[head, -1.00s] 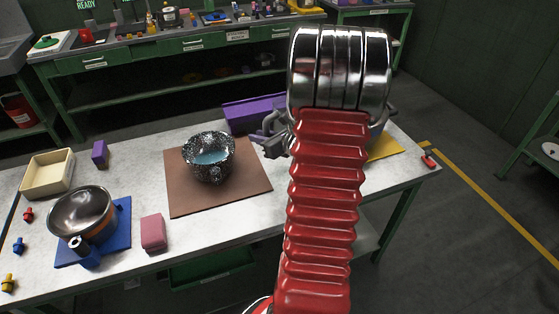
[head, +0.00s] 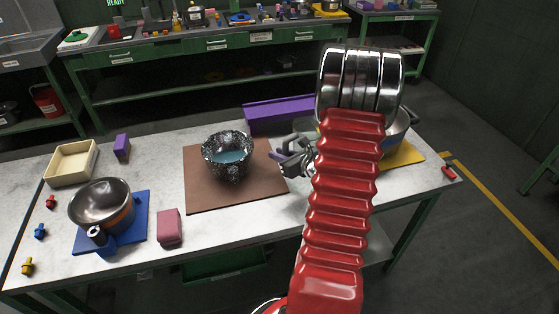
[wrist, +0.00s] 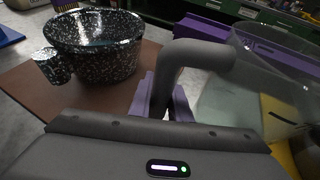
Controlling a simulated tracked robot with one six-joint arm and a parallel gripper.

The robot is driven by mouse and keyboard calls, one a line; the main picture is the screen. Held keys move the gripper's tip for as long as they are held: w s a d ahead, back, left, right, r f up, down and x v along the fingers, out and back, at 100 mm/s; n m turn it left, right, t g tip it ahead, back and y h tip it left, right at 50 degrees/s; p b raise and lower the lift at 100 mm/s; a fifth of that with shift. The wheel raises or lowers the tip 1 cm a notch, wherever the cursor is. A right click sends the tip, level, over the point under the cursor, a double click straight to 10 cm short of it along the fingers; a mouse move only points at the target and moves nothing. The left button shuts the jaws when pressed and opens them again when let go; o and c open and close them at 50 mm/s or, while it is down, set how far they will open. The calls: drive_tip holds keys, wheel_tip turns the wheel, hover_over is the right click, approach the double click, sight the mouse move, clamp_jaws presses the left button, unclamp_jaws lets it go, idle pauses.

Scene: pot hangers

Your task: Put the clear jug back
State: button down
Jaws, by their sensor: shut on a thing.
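My gripper (head: 285,158) is shut on the grey handle (wrist: 190,62) of the clear jug (wrist: 250,75). In the wrist view, its purple finger pads (wrist: 163,98) close around the handle's lower part, and the clear jug wall spreads to the right. In the head view my red arm hides most of the jug, and the grey handle (head: 291,140) shows just left of the arm. A black speckled pot (head: 227,165) with blue liquid stands on a brown board (head: 200,197), left of my gripper. I cannot tell whether the jug touches the table.
A purple bin (head: 280,113) lies behind the board. A pot (head: 398,128) stands partly hidden on a yellow mat (head: 408,154) at right. At left are a steel pan (head: 102,203) on a blue mat (head: 138,222), a pink block (head: 169,227) and a cream tray (head: 70,165).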

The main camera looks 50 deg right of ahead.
drive_tip(key=shift+f, duration=1.35)
drive_tip(key=shift+f, duration=0.15)
drive_tip(key=c, duration=1.6)
unclamp_jaws()
drive_tip(key=shift+c, duration=0.2)
drive_tip(key=v, duration=1.2)
